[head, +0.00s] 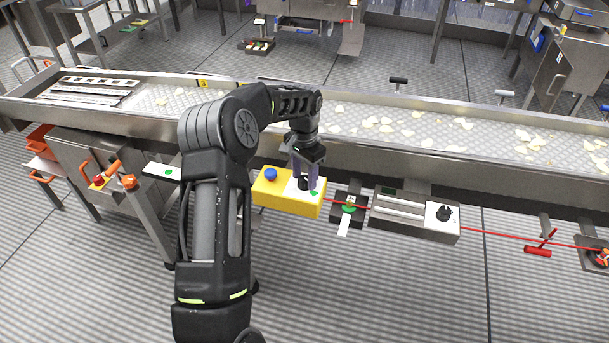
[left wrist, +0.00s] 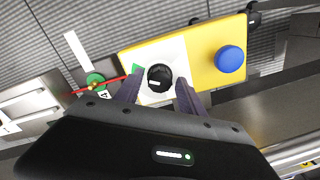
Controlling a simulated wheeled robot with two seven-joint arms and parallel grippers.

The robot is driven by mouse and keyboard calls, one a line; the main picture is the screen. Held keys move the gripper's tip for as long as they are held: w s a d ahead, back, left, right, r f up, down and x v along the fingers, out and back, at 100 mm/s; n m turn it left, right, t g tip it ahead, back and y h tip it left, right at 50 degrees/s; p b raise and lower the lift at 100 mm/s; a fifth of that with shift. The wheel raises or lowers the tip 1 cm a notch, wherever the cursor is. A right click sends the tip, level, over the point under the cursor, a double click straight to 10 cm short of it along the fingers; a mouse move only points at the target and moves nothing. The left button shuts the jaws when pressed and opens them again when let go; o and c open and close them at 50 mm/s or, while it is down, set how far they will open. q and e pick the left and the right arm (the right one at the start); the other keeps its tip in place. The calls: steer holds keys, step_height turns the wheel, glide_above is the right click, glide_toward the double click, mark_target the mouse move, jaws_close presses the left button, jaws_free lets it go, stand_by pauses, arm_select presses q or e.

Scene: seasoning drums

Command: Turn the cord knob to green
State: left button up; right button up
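A yellow box (head: 266,193) hangs at the conveyor's front with a blue button (head: 270,174) and a black knob (head: 303,184) on a white plate; the red cord meets its right end. In the left wrist view the knob (left wrist: 159,78) has a short white mark pointing to the left side. A green patch (left wrist: 138,68) lies on the plate just beyond the left finger. My left gripper (head: 305,177) is open, with its purple fingers on either side of the knob. In the left wrist view gaps show between the fingers and the knob. My right gripper is not in view.
A red cord (head: 500,236) runs right from the yellow box, past a green-topped bracket (head: 348,208) and a grey box (head: 405,212) with another black knob (head: 444,213). The conveyor (head: 400,128) carrying pale chips is behind. The floor in front is clear.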

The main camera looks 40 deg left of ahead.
mark_target(304, 178)
arm_select(q)
steer(key=shift+o, duration=0.4)
step_height(304, 178, up, 8)
steer(key=shift+f+b, duration=0.1)
steer(key=shift+b, duration=0.35)
stand_by(0.4)
